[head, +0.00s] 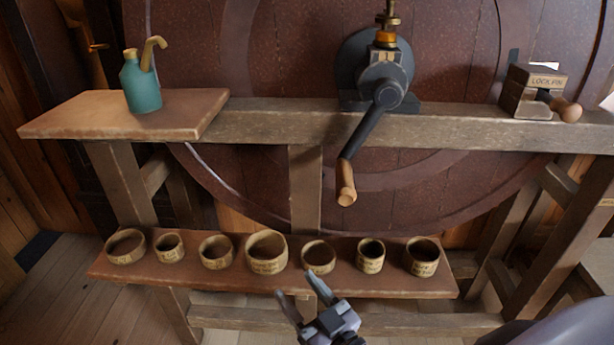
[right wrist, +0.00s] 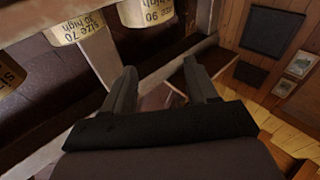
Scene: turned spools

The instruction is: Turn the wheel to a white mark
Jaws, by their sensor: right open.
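A large dark red wheel (head: 270,60) stands upright behind the wooden frame. Its black crank arm (head: 366,128) hangs down and slightly left from a dark hub (head: 375,72), ending in a wooden handle (head: 346,184). A brass and amber fitting (head: 387,36) sits above the hub. A white mark (head: 545,66) shows behind the lock pin block (head: 536,82) at the right; what it belongs to is unclear. My right gripper (head: 305,284) is open and empty, at the front edge of the low shelf, well below the handle. It also shows in the right wrist view (right wrist: 165,80). My left gripper is not visible.
Several labelled wooden rings, among them one in the middle (head: 267,252), stand along the low shelf (head: 220,284). A teal oil can (head: 141,84) stands on the side board (head: 90,114) at left. The wooden beam (head: 270,124) crosses before the wheel.

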